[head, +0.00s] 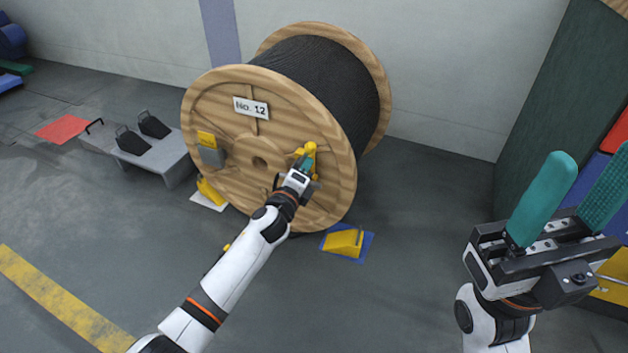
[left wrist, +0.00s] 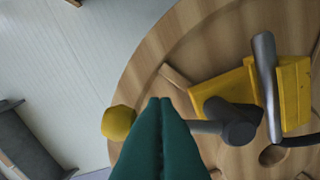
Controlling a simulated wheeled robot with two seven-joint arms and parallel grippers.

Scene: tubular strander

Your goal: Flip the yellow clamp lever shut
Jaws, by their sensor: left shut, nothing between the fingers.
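The yellow clamp (head: 309,149) is on the front wooden face of the cable drum, right of its centre hole. My left gripper is at it, and its arm hides part of it. In the left wrist view, a yellow knob (left wrist: 118,122) sits just left of my shut teal left fingers (left wrist: 160,101). A dark grey rod (left wrist: 204,127) runs from behind the fingers to a dark pivot on a yellow bracket (left wrist: 295,92). Whether the fingers touch the lever I cannot tell. My right gripper (head: 592,170) is open and empty at the right of the head view.
The large wooden drum (head: 225,104) of black cable stands on the floor. Yellow chocks (head: 344,242) lie at its foot. A grey bench (head: 165,158) with dark blocks is at left. A dark green panel (head: 560,95) is at right.

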